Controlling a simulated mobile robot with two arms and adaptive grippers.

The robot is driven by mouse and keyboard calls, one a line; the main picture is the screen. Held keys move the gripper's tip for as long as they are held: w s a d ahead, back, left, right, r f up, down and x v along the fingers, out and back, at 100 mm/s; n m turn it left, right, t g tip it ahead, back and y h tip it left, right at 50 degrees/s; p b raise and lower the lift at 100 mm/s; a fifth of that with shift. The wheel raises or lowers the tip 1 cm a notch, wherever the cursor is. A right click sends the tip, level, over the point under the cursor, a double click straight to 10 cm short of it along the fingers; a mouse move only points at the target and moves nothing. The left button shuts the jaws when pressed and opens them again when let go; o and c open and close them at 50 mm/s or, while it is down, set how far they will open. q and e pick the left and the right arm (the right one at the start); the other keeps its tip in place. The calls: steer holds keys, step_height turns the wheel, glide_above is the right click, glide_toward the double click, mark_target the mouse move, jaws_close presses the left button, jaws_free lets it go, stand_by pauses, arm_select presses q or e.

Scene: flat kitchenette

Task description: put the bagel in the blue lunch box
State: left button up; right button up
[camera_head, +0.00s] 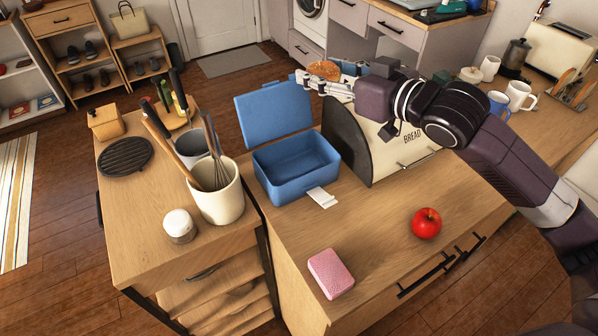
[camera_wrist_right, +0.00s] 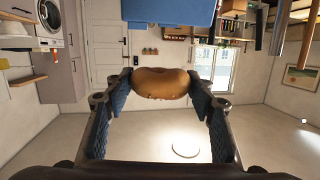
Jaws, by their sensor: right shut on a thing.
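The blue lunch box (camera_head: 297,175) stands open on the wooden counter, its lid (camera_head: 272,110) raised at the back left. Its inside looks empty. The bagel (camera_head: 324,70) is golden brown and is held in my right gripper (camera_head: 322,82), above the counter near the bread bin, behind and above the box. In the right wrist view the bagel (camera_wrist_right: 161,83) sits between the two blue-padded fingers. A blue shape (camera_wrist_right: 170,11) shows at the top of that view. My left gripper is not in view.
A cream bread bin (camera_head: 385,140) stands right of the lunch box. A red apple (camera_head: 426,223) and a pink sponge (camera_head: 331,273) lie on the front counter. A utensil crock (camera_head: 219,195) stands to the left. The counter between sponge and lunch box is mostly clear.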

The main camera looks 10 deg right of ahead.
step_height(320, 180, down, 20)
steer(key=p, duration=0.1)
steer(key=shift+p, duration=0.3)
steer(key=shift+f, duration=0.55)
steer(key=o, duration=0.6)
steer(key=shift+o, duration=0.2)
steer(key=shift+r, duration=0.1)
steer(key=r+b+v, duration=0.1)
steer(key=b+v, duration=0.1)
steer(key=v, duration=1)
